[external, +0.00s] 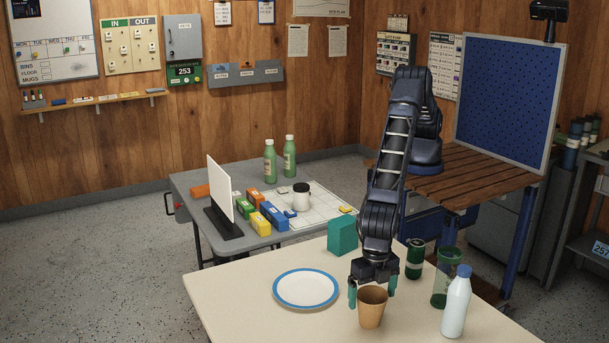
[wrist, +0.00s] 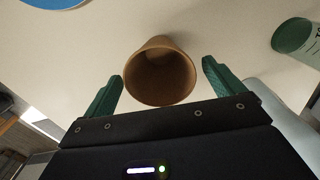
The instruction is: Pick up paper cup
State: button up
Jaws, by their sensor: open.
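The brown paper cup (external: 372,307) stands upright on the cream table near its front edge in the external view. My gripper (external: 372,286) is open right at the cup, with its teal fingertips to the left and right of the rim. In the wrist view the cup (wrist: 160,72) shows its open mouth, empty, just ahead of and between the two green fingers of my gripper (wrist: 163,80). A gap shows on both sides, and the fingers do not appear to touch the cup.
A blue-rimmed plate (external: 306,289) lies left of the cup. A teal box (external: 342,236), a green can (external: 415,258), a green tumbler (external: 444,289) and a white bottle with a blue cap (external: 456,303) stand around it. The table's front left is clear.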

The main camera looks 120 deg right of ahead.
notch_tip(320, 180, down, 5)
jog(key=shift+r, duration=0.2)
jog(key=c, duration=1)
